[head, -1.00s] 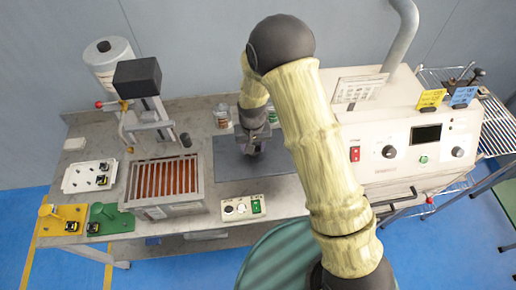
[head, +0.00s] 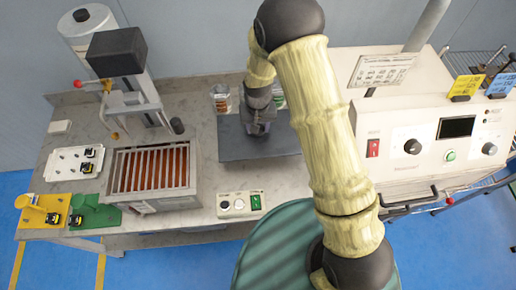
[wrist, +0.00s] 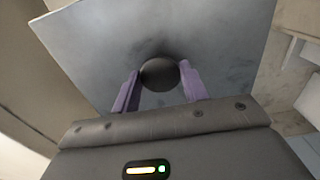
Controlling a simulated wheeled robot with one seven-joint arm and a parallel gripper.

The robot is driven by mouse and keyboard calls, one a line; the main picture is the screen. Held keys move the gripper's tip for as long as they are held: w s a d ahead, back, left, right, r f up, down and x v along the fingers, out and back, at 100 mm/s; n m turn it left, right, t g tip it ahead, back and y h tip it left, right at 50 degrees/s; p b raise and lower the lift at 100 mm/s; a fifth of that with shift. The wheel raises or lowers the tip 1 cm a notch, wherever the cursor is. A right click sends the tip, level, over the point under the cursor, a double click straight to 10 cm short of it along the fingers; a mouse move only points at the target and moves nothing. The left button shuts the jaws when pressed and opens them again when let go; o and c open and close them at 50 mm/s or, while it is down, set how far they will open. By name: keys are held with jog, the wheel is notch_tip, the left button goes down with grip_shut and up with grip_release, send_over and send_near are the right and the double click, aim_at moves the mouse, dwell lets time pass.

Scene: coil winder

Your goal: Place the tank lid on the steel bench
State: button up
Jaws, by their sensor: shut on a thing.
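The tank lid is a flat dark grey plate (head: 232,148) with a round black knob. It is at the middle of the steel bench (head: 208,118), right of the open tank (head: 152,207). My gripper (head: 261,128) is shut on the knob; in the wrist view its two purple fingers (wrist: 158,88) flank the black knob (wrist: 160,73). The plate (wrist: 100,50) fills much of that view and looks level with the bench. Whether its underside touches the bench I cannot tell. My arm hides part of its right side.
A small control box (head: 240,204) sits at the bench's front edge. A jar (head: 221,100) stands behind the lid. A large white machine (head: 400,135) stands right. A white tray (head: 75,163) and yellow and green fixtures (head: 95,213) are at the left.

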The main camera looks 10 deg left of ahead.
aim_at(258, 136)
jog(key=shift+f+p, duration=0.7)
jog(key=shift+f, duration=2.2)
jog(key=shift+f+p, duration=0.6)
jog(key=shift+f, duration=1.45)
jog(key=shift+f, duration=0.1)
jog(key=o, duration=1.3)
notch_tip(258, 136, up, 12)
jog(key=b, duration=0.3)
